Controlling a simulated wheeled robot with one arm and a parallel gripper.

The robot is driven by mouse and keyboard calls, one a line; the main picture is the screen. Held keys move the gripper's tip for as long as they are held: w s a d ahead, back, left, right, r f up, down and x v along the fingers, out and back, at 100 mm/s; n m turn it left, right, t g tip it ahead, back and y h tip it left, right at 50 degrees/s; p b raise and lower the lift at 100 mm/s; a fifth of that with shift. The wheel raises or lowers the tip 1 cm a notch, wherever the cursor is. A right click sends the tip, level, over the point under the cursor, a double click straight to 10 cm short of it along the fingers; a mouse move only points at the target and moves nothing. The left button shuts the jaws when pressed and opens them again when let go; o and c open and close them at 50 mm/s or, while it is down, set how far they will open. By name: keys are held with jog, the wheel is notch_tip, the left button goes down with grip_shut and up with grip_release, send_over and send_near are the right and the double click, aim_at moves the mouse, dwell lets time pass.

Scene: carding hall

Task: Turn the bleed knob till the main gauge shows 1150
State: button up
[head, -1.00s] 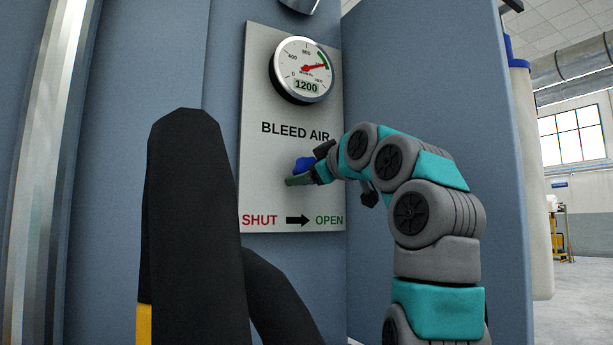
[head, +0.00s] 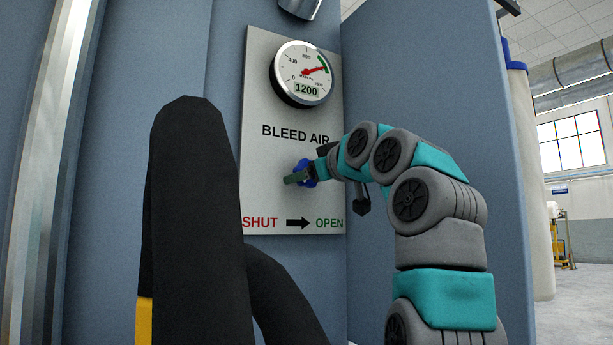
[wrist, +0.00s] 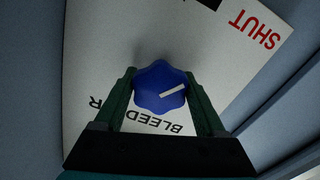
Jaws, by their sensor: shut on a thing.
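The blue bleed knob (wrist: 158,84) with a white pointer line sits between the two green fingers of my gripper (wrist: 161,92) in the wrist view. The fingers are shut on it from both sides. In the head view the knob (head: 308,172) is partly hidden by my gripper (head: 301,177). The main gauge (head: 302,73) sits above it on the white panel (head: 265,100). Its digital window reads 1200, and its red needle points up and right, near the green band. The panel reads BLEED AIR, with SHUT at left, an arrow and OPEN at right.
A blue-grey cabinet side (head: 430,110) stands just right of the panel. A metal post (head: 45,160) runs up the far left. Open hall floor (head: 585,285) shows at the far right.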

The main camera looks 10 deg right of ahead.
jog(key=shift+a+r+m, duration=0.1)
jog(key=shift+m, duration=0.3)
dwell(0.3)
jog(key=shift+m, duration=1)
dwell(0.6)
jog(key=shift+p, duration=0.3)
jog(key=shift+r+m+p, duration=0.1)
jog(key=shift+m+p, duration=0.35)
jog(key=shift+m, duration=0.45)
jog(key=shift+m+p, duration=0.9)
jog(key=shift+m, duration=0.7)
jog(key=o, duration=1.3)
